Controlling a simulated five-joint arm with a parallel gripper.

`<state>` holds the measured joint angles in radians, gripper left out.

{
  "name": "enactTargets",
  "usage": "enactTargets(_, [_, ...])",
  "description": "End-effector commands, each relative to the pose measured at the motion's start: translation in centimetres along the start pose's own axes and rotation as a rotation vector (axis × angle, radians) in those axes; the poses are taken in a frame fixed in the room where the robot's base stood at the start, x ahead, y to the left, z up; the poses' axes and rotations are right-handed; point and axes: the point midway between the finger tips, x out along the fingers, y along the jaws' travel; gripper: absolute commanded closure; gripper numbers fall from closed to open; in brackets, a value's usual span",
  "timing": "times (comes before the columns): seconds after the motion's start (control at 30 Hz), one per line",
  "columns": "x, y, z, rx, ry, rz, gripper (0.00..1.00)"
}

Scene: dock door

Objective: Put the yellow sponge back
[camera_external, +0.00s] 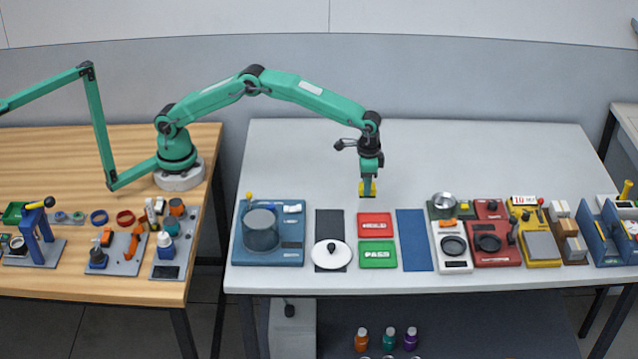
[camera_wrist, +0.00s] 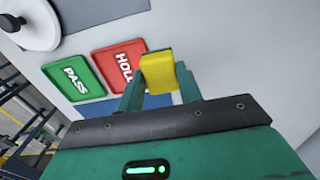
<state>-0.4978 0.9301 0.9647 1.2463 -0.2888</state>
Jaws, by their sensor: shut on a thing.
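The yellow sponge (camera_external: 367,189) is held between the fingers of my gripper (camera_external: 368,182), above the white table behind the red HOLD tray. In the wrist view the yellow sponge (camera_wrist: 157,70) sits between the two green fingers of my gripper (camera_wrist: 160,88), which are shut on it. It covers part of the red HOLD tray (camera_wrist: 113,62) in that view. The sponge's gap to the table is hard to tell.
The red HOLD tray (camera_external: 375,219) and green PASS tray (camera_external: 379,261) lie in front of my gripper. A blue mat (camera_external: 413,240) is right of them. A white disc (camera_external: 331,262) lies on a dark mat to the left. The table's back half is clear.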

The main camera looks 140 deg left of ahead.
Motion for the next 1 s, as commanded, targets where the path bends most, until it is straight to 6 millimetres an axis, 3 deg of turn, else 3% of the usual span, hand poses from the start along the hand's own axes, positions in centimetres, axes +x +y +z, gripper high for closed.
enactTargets(0.3, [1.8, -2.1, -2.1, 0.001, -0.001, 0.0, 0.86])
enactTargets(0.57, [2.1, -2.2, -2.1, 0.001, -0.001, 0.0, 0.86])
enactTargets(1.0, [5.8, -2.2, -2.1, 0.001, 0.0, 0.0, 0.86])
